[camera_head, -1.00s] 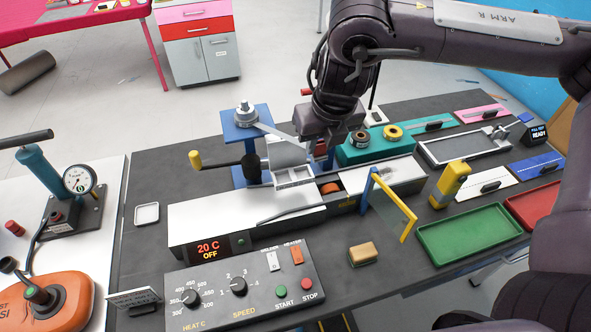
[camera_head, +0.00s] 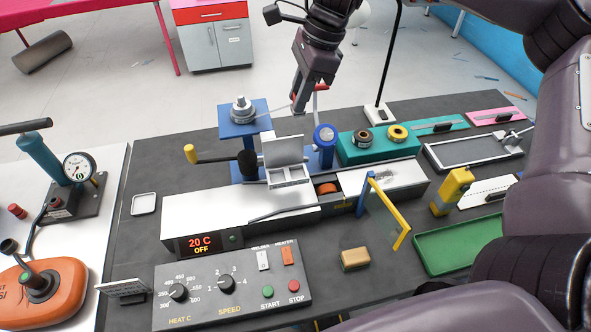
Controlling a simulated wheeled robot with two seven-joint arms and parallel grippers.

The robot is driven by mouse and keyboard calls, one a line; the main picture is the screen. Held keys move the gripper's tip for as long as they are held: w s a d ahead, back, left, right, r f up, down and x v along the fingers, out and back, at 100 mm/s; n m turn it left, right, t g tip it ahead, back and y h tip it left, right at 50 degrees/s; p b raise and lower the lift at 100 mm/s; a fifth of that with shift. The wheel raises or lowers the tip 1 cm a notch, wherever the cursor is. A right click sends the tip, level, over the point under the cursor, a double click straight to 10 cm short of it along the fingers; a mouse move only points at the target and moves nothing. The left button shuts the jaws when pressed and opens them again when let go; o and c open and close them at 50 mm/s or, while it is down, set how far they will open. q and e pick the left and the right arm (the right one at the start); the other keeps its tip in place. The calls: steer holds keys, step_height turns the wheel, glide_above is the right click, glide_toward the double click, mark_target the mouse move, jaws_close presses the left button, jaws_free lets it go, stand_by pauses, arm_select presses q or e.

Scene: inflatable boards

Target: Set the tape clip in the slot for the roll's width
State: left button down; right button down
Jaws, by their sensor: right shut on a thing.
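My right gripper (camera_head: 302,104) is above the back of the welding machine, near the blue stand (camera_head: 242,120). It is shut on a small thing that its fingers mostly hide. A bit of red (camera_head: 324,87) and a thin pale strip show beside the fingers. I cannot tell for sure whether this is the tape clip. The white machine (camera_head: 235,214) has a raised grey cover (camera_head: 284,150) and an orange roller (camera_head: 326,188). I cannot make out the width slots. My left gripper is not in view.
A teal block (camera_head: 370,154) with two small rolls stands right of the blue roll. A control panel (camera_head: 232,290), a tan block (camera_head: 355,259), a yellow gauge (camera_head: 453,190) and a green tray (camera_head: 459,239) lie nearer. A lamp pole (camera_head: 388,60) rises behind.

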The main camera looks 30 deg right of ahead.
step_height(320, 180, down, 16)
steer(key=b, duration=0.4)
steer(key=shift+r, duration=0.2)
steer(key=shift+f, duration=0.45)
step_height(320, 180, down, 3)
steer(key=shift+f, duration=0.25)
steer(key=c, duration=1.5)
jaws_free()
